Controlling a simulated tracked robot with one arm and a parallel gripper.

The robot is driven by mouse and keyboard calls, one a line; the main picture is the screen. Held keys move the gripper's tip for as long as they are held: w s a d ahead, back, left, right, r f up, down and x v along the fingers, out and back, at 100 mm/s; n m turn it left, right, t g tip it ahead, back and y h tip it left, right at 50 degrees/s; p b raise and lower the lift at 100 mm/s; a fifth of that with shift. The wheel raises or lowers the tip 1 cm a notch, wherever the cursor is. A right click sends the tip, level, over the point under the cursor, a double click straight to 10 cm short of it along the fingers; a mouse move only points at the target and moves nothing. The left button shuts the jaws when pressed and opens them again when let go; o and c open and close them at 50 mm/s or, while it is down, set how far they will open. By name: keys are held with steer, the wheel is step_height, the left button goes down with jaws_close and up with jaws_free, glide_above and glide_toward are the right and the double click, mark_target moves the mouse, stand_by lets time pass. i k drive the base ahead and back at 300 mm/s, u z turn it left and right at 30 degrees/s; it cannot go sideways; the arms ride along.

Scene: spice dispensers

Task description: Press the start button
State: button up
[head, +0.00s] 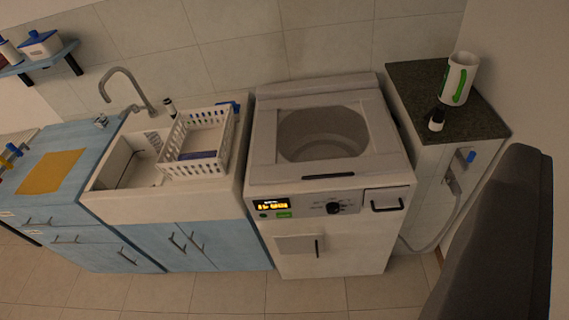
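A white washing machine (367,250) stands in the middle of the view, its round top opening (322,134) uncovered. Its front panel has a lit display (272,204) with yellow characters. Below the display are a small dark round spot (263,215) and a small green rectangle (284,214). To their right is a dark knob (334,208). The markings are too small to read, so I cannot tell which is the start button. No gripper fingertips show, and nothing is seen touching the panel.
A large dark grey shape (495,240) fills the right edge; I cannot tell what it is. A sink (108,180) with a white rack (226,135) stands left. The floor (225,293) in front is clear.

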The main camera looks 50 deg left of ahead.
mark_target(282, 215)
steer(key=u, duration=0.95)
